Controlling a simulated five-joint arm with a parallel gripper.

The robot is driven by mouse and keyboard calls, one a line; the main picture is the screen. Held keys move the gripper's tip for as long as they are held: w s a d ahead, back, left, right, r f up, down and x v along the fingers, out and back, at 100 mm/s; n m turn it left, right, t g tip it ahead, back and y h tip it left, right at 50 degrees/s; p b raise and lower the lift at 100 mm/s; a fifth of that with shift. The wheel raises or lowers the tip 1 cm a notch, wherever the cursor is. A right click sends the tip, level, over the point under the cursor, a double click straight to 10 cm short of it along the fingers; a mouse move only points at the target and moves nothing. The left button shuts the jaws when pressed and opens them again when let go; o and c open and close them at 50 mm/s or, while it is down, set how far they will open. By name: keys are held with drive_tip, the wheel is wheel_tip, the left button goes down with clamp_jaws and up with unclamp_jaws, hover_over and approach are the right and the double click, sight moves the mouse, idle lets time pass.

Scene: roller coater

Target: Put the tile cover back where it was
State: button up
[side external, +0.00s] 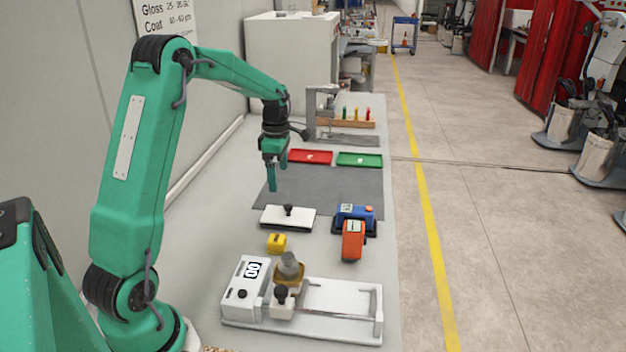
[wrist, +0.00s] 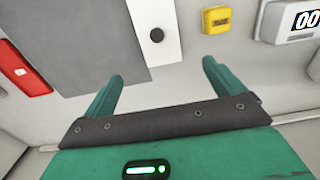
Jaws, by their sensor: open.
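The tile cover looks to be the flat white plate (side external: 274,217) with a black knob on top. It lies on the bench at the near edge of the grey mat, with a dark band under its front edge. In the wrist view the white plate (wrist: 165,52) and its knob show beyond my fingers, beside the mat. My gripper (side external: 272,184) hangs above the mat, higher than the plate and further back. In the wrist view my gripper (wrist: 160,82) is open, its fingers wide apart with nothing between them.
A yellow block (side external: 277,243), a blue device (side external: 356,213) and an orange one (side external: 353,241) stand near the plate. A white machine (side external: 340,297) is in front. Red (side external: 310,157) and green (side external: 359,160) trays lie behind the mostly bare grey mat (side external: 350,185).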

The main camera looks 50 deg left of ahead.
drive_tip(key=shift+r, duration=0.65)
drive_tip(key=shift+d+r, duration=0.1)
drive_tip(key=s+d+r+m+t, duration=0.1)
drive_tip(key=s+d+r+m, duration=0.35)
drive_tip(key=d+m, duration=0.2)
drive_tip(key=s+d+r+m+t, duration=0.1)
drive_tip(key=s+d+r+m, duration=0.2)
drive_tip(key=d+r+m, duration=0.3)
drive_tip(key=s+d+f+m+t, duration=0.1)
drive_tip(key=s+d+m+t, duration=0.2)
drive_tip(key=s+d+m, duration=0.8)
drive_tip(key=shift+s+d+m+t, duration=0.3)
drive_tip(key=shift+s+m, duration=0.4)
drive_tip(key=shift+m, duration=1.05)
